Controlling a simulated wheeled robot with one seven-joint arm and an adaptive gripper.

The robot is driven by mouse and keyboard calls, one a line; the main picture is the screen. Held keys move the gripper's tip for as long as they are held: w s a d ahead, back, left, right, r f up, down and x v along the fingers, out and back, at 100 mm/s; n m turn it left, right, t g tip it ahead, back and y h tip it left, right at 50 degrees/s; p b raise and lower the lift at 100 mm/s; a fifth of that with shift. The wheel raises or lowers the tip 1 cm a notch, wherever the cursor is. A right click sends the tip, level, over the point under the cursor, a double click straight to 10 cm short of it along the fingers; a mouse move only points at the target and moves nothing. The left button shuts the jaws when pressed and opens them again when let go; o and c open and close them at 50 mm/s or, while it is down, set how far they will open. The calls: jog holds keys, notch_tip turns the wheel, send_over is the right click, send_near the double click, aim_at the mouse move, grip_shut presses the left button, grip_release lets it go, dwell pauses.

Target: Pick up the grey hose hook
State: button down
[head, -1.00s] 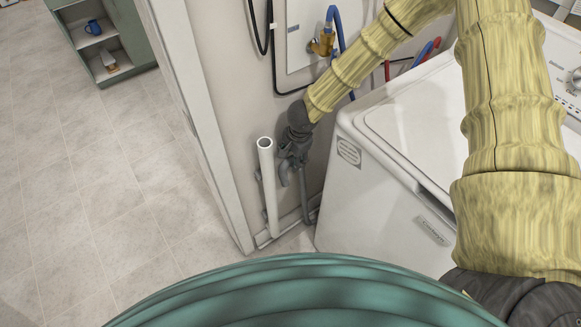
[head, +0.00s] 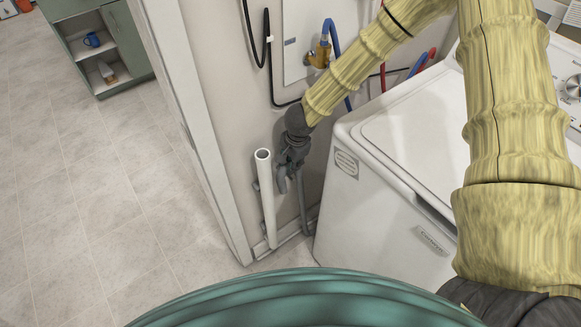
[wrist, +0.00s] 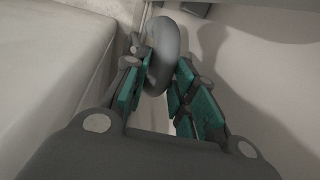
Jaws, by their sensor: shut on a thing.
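The grey hose hook (head: 282,182) is a small curved piece just right of the white standpipe's (head: 268,205) upper end in the head view. My gripper (head: 289,168) points down at it and mostly covers it. In the wrist view, a rounded grey bend of the hook (wrist: 164,55) stands between the teal pads of my gripper (wrist: 162,85). The fingers are shut on it. Its lower part is hidden by the fingers. A grey hose (head: 303,210) runs down from below my gripper toward the floor.
A white washer (head: 375,225) stands close on the right. The wall with a valve box (head: 297,60), brass tap and hoses is behind. A white door frame (head: 190,120) is left of the standpipe. Open tiled floor (head: 90,190) and a green cabinet (head: 125,45) lie farther left.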

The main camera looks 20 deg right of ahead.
notch_tip(320, 180, up, 36)
jog(key=p, duration=1.5)
jog(key=shift+r, duration=0.15)
